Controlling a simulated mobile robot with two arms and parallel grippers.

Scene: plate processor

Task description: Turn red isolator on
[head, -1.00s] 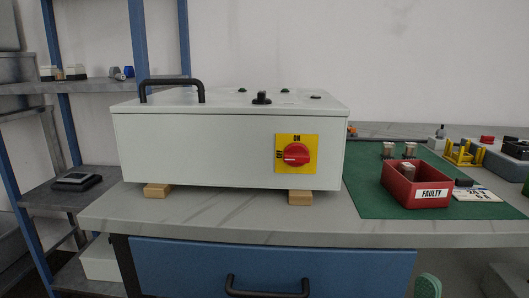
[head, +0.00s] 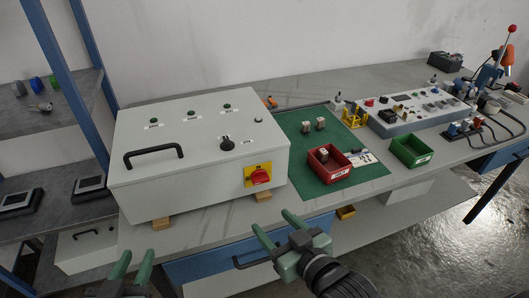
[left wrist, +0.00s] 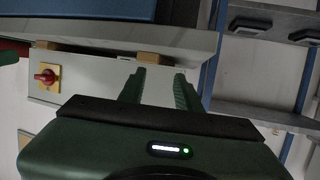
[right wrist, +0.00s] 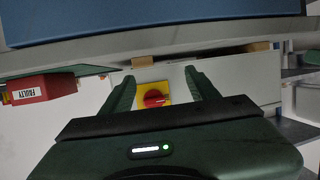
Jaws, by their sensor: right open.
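The red isolator (head: 260,177) is a rotary knob on a yellow plate at the lower right of the white box's (head: 165,188) front face. Its handle lies roughly horizontal. In the right wrist view the isolator (right wrist: 155,98) shows between the fingertips, beyond them. My right gripper (head: 277,228) is open and empty, in front of and below the isolator, apart from it. My left gripper (head: 132,262) is open and empty, low in front of the box's left part. In the left wrist view the isolator (left wrist: 46,77) is off to the left of the fingers.
The box stands on wooden blocks on a grey worktop (head: 205,213). A red bin (head: 340,170) sits on a green mat (head: 300,185) to the right, with a green bin (head: 412,152) beyond. Blue shelving (head: 78,90) is at left. Space before the box front is free.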

